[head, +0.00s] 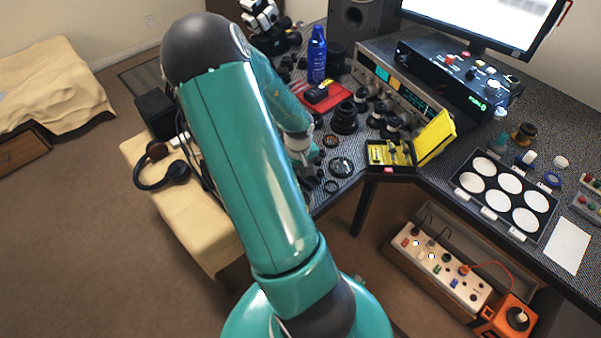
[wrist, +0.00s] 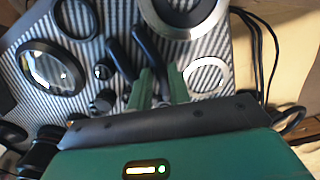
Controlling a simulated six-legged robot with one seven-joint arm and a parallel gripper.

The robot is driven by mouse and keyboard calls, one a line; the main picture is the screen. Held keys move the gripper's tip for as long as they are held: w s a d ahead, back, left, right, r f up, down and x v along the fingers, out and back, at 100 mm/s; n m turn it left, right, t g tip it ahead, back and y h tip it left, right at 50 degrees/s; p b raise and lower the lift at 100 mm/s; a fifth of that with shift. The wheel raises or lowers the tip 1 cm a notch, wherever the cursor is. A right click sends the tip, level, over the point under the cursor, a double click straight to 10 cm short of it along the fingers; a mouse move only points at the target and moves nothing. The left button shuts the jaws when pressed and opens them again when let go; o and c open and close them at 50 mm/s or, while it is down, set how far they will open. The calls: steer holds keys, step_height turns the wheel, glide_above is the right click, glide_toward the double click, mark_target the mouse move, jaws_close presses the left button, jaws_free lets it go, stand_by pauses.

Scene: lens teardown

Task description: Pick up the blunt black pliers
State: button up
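In the wrist view, a black tool with two curved handles (wrist: 146,45), which looks like the blunt black pliers, lies over the striped mat. Its handles point up the picture, and its other end runs down toward my gripper. My gripper (wrist: 160,78) has two green fingers right at the tool, one on each side of its right-hand handle's lower end. The fingers stand a small gap apart, and I cannot tell whether they press on it. In the head view my arm hides the pliers and most of the gripper.
Lens rings and a round glass lens (wrist: 50,68) lie close around the fingers. In the head view, black lens barrels (head: 345,118), a red tray (head: 325,97), a blue bottle (head: 317,55) and a yellow case (head: 391,155) crowd the desk. Cables hang beside the desk edge.

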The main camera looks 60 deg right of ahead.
jaws_close()
steer(key=shift+r, duration=0.1)
steer(key=shift+r, duration=0.45)
steer(key=s+a+r, duration=0.4)
steer(key=s+r, duration=0.8)
steer(key=s, duration=0.1)
steer(key=shift+s, duration=0.2)
steer(key=shift+c, duration=2)
jaws_free()
jaws_close()
